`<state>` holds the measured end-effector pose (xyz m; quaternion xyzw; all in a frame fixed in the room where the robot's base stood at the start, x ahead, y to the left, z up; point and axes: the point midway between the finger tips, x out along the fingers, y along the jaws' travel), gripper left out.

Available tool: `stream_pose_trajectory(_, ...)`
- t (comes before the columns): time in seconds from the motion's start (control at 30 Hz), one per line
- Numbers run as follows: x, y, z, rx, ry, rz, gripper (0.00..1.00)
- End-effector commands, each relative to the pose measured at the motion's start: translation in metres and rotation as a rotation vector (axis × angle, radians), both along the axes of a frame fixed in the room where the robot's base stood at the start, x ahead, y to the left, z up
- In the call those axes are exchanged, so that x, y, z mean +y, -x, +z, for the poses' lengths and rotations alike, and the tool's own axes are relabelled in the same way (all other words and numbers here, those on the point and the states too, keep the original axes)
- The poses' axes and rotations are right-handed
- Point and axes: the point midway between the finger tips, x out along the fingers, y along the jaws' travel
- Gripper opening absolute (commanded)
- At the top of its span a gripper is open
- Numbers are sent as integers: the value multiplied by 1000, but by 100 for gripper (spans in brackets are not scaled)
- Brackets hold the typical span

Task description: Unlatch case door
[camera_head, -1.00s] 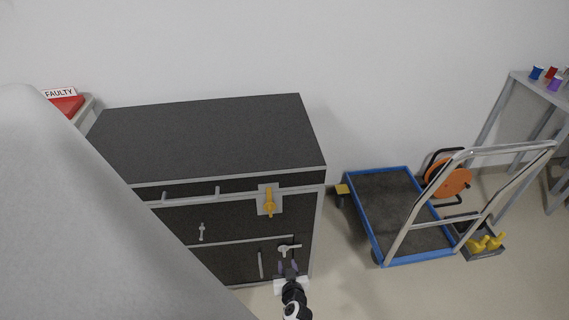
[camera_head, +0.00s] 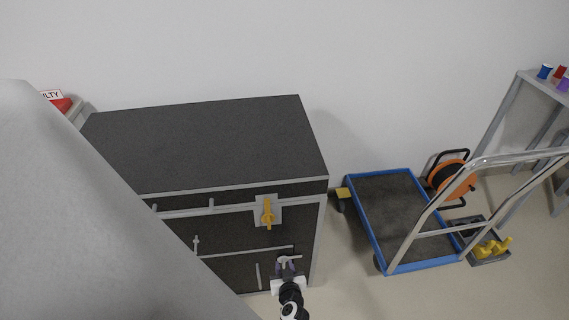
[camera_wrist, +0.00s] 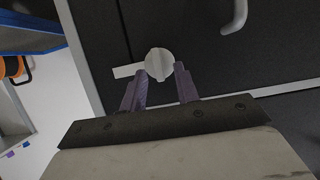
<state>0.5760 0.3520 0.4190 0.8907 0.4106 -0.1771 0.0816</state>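The black case (camera_head: 225,150) with grey edges stands against the wall. A light grey turn latch sits low on the right of its front (camera_head: 294,257). In the wrist view the latch has a round knob (camera_wrist: 159,64) with a short lever pointing left, almost level. My gripper (camera_wrist: 161,80) is open, its two purple fingers on either side of the knob's lower part. I cannot tell whether they touch it. In the head view my gripper (camera_head: 287,265) is at the latch and partly covers it. A grey door handle (camera_wrist: 237,16) shows at upper right in the wrist view.
A yellow latch (camera_head: 268,213) on a grey plate sits higher on the case front. Open floor lies between.

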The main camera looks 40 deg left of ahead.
Motion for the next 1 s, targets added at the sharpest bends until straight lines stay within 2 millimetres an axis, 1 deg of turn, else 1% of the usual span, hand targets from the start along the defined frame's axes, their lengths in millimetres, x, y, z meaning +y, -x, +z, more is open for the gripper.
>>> stream_pose_trajectory(0.1, 0, 0, 0, 0, 0, 0, 31)
stream_pose_trajectory(0.33, 0, 0, 0, 0, 0, 0, 1)
stream_pose_trajectory(0.77, 0, 0, 1, -6, 6, 0, 0)
stream_pose_trajectory(1.0, 1, 1, 3, -63, 56, 2, 0)
